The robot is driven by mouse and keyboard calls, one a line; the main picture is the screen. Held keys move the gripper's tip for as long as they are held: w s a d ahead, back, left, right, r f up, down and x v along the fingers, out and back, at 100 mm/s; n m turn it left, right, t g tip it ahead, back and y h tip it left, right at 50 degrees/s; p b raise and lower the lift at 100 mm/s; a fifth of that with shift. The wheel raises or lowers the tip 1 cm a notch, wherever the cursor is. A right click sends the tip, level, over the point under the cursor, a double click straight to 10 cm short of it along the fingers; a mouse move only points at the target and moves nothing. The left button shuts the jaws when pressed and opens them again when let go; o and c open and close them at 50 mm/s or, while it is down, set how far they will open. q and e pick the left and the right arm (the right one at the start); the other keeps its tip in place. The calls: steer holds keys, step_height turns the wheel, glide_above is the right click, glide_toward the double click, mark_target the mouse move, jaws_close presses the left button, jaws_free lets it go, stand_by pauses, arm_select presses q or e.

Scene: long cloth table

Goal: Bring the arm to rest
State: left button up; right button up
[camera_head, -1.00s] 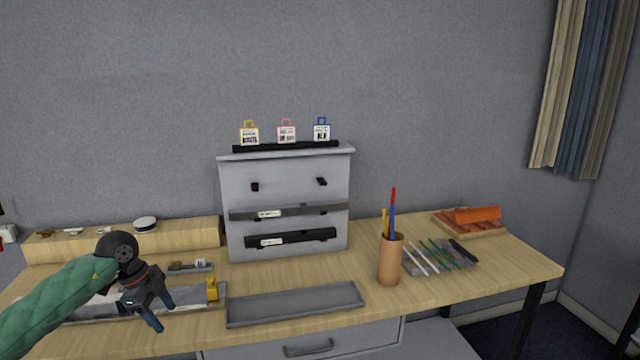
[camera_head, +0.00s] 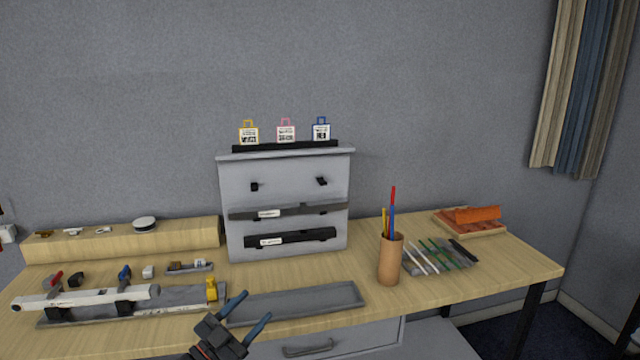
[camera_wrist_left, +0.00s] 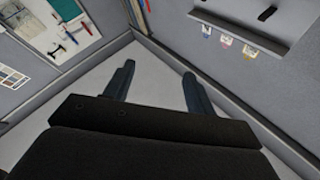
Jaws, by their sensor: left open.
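My left gripper (camera_head: 246,318) is at the lower edge of the head view, in front of the table's front edge, with its blue-grey fingers spread and nothing between them. In the left wrist view the same gripper (camera_wrist_left: 158,88) is open and empty, with pale floor or surface behind the fingers. The left forearm is mostly out of the head view. My right gripper does not show.
The wooden table (camera_head: 440,297) holds a grey tray (camera_head: 295,304), a grey cabinet (camera_head: 285,185), a pencil cup (camera_head: 389,262) and an orange holder (camera_head: 478,216). A white bar (camera_head: 85,298) lies at the left. A drawer handle (camera_head: 307,347) shows below the tabletop.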

arm_select(q)
steer(key=s+a+f+n+g+y, duration=0.1)
steer(key=s+a+f+n+y, duration=0.4)
steer(key=f+n+y, duration=0.3)
steer(key=s+a+f+n+g+y, duration=0.1)
steer(key=s+a+f+n+y, duration=0.35)
steer(key=f+y, duration=0.45)
steer(key=s+d+f+g+h, duration=0.15)
steer(key=s+f+g, duration=0.4)
steer(key=s, duration=0.55)
steer(key=s+d+f+g+h, duration=0.1)
steer(key=s+d+f+g, duration=0.1)
steer(key=s+f+g, duration=0.65)
steer(key=s+d+f, duration=0.2)
steer(key=f, duration=1)
steer(key=s+d+f+t, duration=0.1)
steer(key=s+d+f, duration=0.2)
steer(key=f, duration=0.9)
steer(key=shift+m, duration=0.45)
